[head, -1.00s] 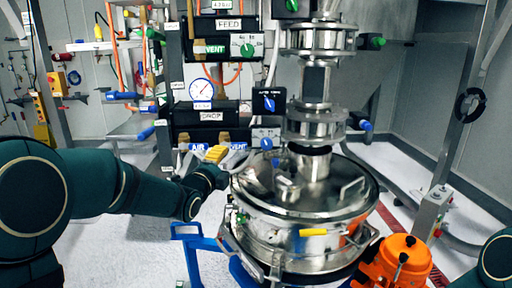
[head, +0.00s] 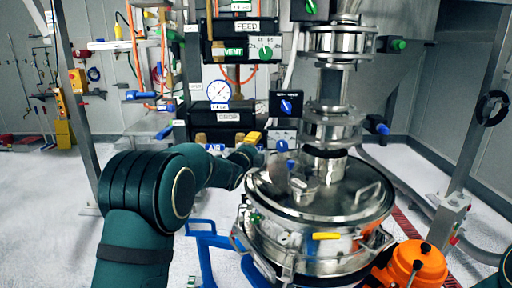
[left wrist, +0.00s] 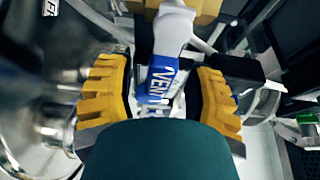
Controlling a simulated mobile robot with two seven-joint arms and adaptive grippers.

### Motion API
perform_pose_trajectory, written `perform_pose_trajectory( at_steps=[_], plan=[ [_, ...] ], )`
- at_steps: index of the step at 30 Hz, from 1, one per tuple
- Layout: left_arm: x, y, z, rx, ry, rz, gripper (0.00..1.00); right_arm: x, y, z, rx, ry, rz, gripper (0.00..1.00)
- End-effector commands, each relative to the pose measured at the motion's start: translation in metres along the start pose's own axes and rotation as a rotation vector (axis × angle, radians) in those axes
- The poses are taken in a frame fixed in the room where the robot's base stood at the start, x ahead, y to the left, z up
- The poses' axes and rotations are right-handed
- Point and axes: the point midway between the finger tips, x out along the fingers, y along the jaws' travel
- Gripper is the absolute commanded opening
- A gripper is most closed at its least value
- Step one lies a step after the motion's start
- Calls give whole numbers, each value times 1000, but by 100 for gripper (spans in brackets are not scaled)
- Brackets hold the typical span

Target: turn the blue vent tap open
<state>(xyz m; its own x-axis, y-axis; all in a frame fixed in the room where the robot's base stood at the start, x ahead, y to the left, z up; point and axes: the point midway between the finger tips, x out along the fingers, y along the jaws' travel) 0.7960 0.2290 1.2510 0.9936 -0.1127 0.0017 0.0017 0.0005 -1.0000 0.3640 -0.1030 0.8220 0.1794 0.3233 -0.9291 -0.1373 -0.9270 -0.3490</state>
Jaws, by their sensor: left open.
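The fingers stand apart on either side, with gaps visible. In the head view my left gripper (head: 251,139) is at the lower pipework, in front of where the blue vent label was, and hides the tap. The blue AIR label (head: 214,147) shows just left of it. My right gripper is out of view.
The steel sifter vessel (head: 318,190) stands close to the right of my left gripper. A panel with a green VENT label (head: 233,51) and a pressure gauge (head: 219,91) are above. An orange unit (head: 415,265) is at lower right. Pale floor is open at left.

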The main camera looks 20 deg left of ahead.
Motion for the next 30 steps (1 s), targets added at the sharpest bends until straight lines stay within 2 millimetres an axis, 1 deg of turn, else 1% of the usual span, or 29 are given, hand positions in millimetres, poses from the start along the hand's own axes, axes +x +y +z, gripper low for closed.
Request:
perform_pose_trajectory(
  at_steps=[10,11,12,14,15,25,30],
  plan=[
    [2,1,0,0,0,1,52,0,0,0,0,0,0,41],
    [2,1,0,0,0,1,41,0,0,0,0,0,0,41],
    [2,1,0,0,0,1,27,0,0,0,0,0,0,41],
    [2,1,0,0,0,1,6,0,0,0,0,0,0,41],
    [2,1,0,0,0,1,0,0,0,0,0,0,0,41],
    [3,0,0,-2,0,-1,0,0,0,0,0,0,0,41],
    [9,0,2,-29,-2,-13,0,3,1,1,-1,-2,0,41]
  ],
)
